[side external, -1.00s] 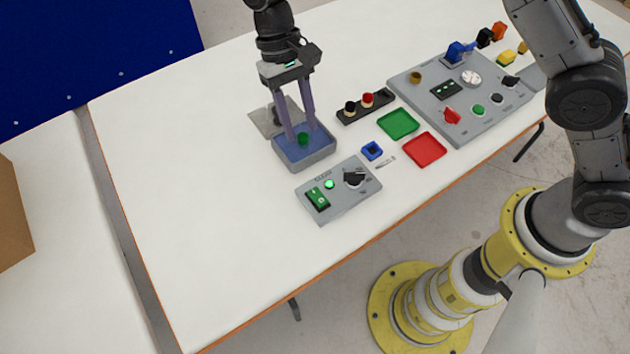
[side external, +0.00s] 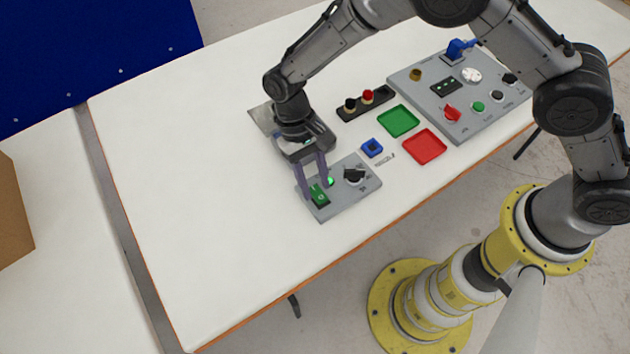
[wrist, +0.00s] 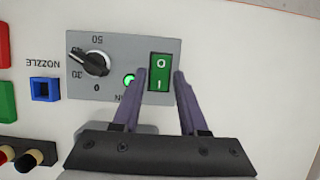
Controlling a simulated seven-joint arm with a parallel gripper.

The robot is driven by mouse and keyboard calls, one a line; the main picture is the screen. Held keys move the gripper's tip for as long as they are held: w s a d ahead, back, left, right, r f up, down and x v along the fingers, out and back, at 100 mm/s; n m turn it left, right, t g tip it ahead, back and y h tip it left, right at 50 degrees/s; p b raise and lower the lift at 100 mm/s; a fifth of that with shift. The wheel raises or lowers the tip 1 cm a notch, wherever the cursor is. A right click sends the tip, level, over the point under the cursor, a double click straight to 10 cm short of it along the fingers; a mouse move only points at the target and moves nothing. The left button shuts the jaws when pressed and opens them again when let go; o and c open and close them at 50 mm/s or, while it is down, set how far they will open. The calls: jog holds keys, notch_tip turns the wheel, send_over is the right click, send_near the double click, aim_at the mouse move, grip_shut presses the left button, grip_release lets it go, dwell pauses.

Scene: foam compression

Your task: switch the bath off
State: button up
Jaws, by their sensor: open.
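The bath's grey control box (side external: 345,203) lies on the white table. It carries a green rocker switch (side external: 320,196), a lit green lamp (side external: 329,182) and a black dial (side external: 354,175). In the wrist view the rocker (wrist: 160,72) is marked O and I, and the lamp (wrist: 129,80) glows green. My gripper (side external: 313,190) is open over the rocker, fingers pointing down. In the wrist view its fingertips (wrist: 160,72) lie either side of the rocker; whether they touch it I cannot tell. The bath itself is mostly hidden behind my gripper in the side view.
A blue square nozzle holder (side external: 372,148), a green tray (side external: 398,121) and a red tray (side external: 425,147) lie to the right of the box. A black rack with capped vials (side external: 366,104) and a large grey panel (side external: 440,108) stand beyond. The table's left side is clear.

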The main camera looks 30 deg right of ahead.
jog(key=shift+s+f, duration=0.1)
jog(key=shift+f, duration=0.2)
grip_shut()
jog(key=shift+s+r+t, duration=0.15)
jog(key=shift+s+t, duration=0.2)
jog(key=shift+t, duration=0.85)
jog(key=shift+s+t, duration=0.1)
jog(key=shift+t, duration=0.7)
